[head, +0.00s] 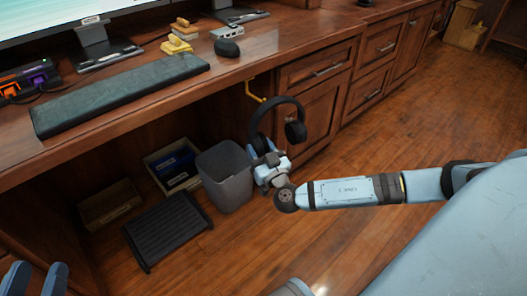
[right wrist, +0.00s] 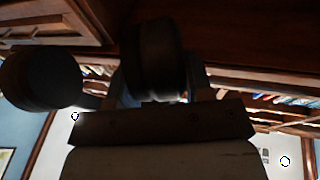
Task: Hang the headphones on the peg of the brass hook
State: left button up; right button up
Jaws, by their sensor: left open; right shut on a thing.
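The black headphones (head: 287,100) are upright beneath the desk edge, with the band arched on top and one ear cup (head: 296,131) out to the right. My right gripper (head: 264,148) is shut on them low at the left ear cup. The brass hook (head: 254,88) hangs under the desk edge, and its peg end is close to the top left of the band. I cannot tell whether they touch. In the right wrist view the headphones (right wrist: 155,60) are dark and close. My left gripper (head: 38,279) is open and empty at the lower left.
A grey bin (head: 226,178), a black footrest (head: 167,230) and boxes (head: 172,166) stand on the floor under the desk. Drawers and a cabinet door (head: 314,112) are just behind and right of the headphones. The desk top (head: 140,128) overhangs, with a long dark pad on it.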

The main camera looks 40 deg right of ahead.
jog(key=w+f, duration=0.2)
jog(key=w, duration=0.7)
jog(key=shift+a, duration=0.4)
dwell(0.5)
jog(key=shift+w+f, duration=0.1)
dwell(0.5)
jog(key=o, duration=1.1)
